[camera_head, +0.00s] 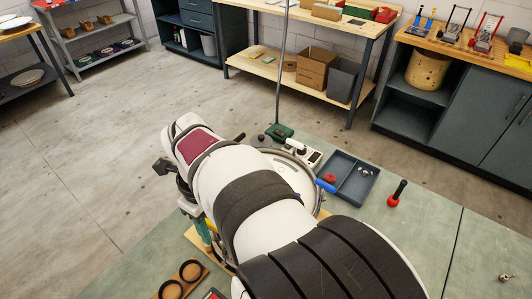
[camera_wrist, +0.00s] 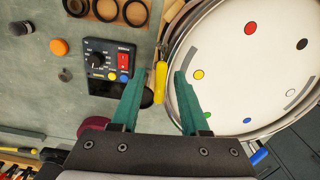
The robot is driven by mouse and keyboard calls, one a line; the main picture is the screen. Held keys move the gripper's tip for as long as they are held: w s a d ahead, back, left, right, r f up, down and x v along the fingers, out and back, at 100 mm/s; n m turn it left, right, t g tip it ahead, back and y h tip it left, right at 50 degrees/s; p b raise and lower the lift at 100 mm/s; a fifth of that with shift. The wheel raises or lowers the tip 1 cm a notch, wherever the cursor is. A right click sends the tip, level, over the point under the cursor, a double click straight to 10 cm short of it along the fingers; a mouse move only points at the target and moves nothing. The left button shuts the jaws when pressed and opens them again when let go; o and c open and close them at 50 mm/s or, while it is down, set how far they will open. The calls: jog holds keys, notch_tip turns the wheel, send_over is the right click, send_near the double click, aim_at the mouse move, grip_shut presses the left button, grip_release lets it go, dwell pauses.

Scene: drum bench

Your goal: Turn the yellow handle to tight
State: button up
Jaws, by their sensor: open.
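The yellow handle (camera_wrist: 160,83) is a short bar at the left rim of the white drum (camera_wrist: 238,70) in the wrist view. My gripper (camera_wrist: 158,76) is open, with its two green fingers on either side of the handle; I cannot tell whether either touches it. The drumhead carries several coloured dots and grey arcs near its edge. A blue handle (camera_wrist: 259,156) is at the drum's lower rim; it also shows in the head view (camera_head: 326,186). My arm hides the yellow handle and much of the drum in the head view. No tight marking is readable.
A control box (camera_wrist: 108,62) with a dial and coloured buttons lies left of the handle. Black rings (camera_wrist: 106,8) lie behind it. A blue-grey tray (camera_head: 343,181) and a red-black tool (camera_head: 398,193) are right of the drum. The bench right of them is mostly clear.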

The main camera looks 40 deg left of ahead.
notch_tip(320, 180, up, 16)
jog(key=shift+f, duration=0.1)
dwell(0.4)
jog(key=w+d+f+n, duration=0.1)
jog(key=w+d+n, duration=0.2)
jog(key=d, duration=0.7)
jog(key=w+d+f+n, duration=0.1)
jog(key=w+d+n, duration=0.15)
jog(key=d, duration=0.85)
jog(key=s+d+f+n+y, duration=0.1)
jog(key=s+d+f+n, duration=0.2)
jog(key=d, duration=0.4)
jog(key=s+d+f+n, duration=0.3)
jog(key=s+d+f, duration=0.3)
jog(key=d+f, duration=0.1)
jog(key=shift+s+f+y, duration=0.25)
jog(key=shift+f+y, duration=0.1)
jog(key=shift+y, duration=0.05)
jog(key=shift+o, duration=0.2)
